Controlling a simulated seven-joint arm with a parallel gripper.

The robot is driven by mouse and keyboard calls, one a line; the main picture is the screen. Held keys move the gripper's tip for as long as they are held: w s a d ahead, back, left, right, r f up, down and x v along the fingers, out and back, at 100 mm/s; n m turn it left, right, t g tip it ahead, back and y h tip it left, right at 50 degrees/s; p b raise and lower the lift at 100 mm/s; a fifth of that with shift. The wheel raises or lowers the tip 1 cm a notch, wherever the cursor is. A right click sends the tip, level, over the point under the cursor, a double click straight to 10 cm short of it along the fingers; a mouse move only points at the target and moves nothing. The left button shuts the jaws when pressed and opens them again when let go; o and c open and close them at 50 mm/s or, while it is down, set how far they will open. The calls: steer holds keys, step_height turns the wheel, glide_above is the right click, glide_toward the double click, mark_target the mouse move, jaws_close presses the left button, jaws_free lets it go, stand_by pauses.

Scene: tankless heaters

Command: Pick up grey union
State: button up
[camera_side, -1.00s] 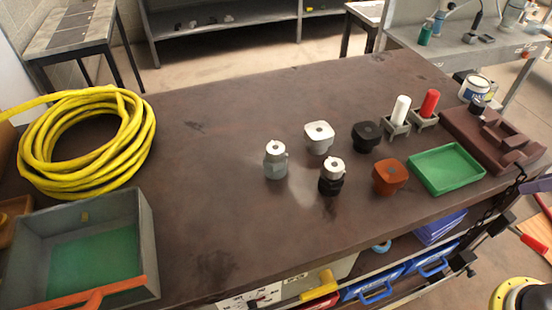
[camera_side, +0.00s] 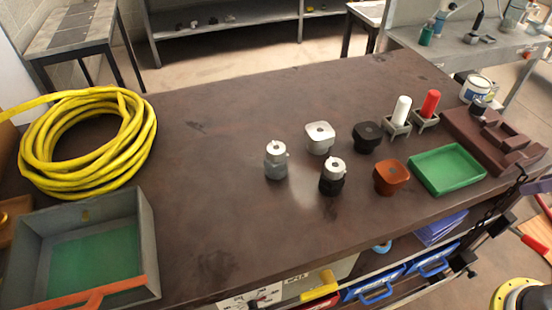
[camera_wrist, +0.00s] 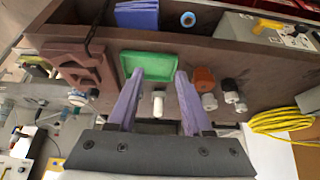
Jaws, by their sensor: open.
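The grey union (camera_side: 276,163), a grey body with a silver top, stands upright on the brown bench left of a similar union with a black base (camera_side: 332,178). In the wrist view the unions are small and I cannot tell the grey one apart. My gripper (camera_wrist: 158,74) shows there with two purple fingers spread wide and nothing between the tips. It is well away from the unions, which lie to the right of its fingers in that view.
A silver block (camera_side: 320,137), a black block (camera_side: 367,135) and an orange block (camera_side: 391,176) stand near the unions. A green tray (camera_side: 447,187), white and red cylinders (camera_side: 402,109) in holders and a brown fixture are at right. A yellow hose (camera_side: 85,185) and grey bin (camera_side: 148,225) are at left.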

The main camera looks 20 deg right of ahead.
steer(key=shift+o, duration=0.3)
steer(key=o, duration=0.7)
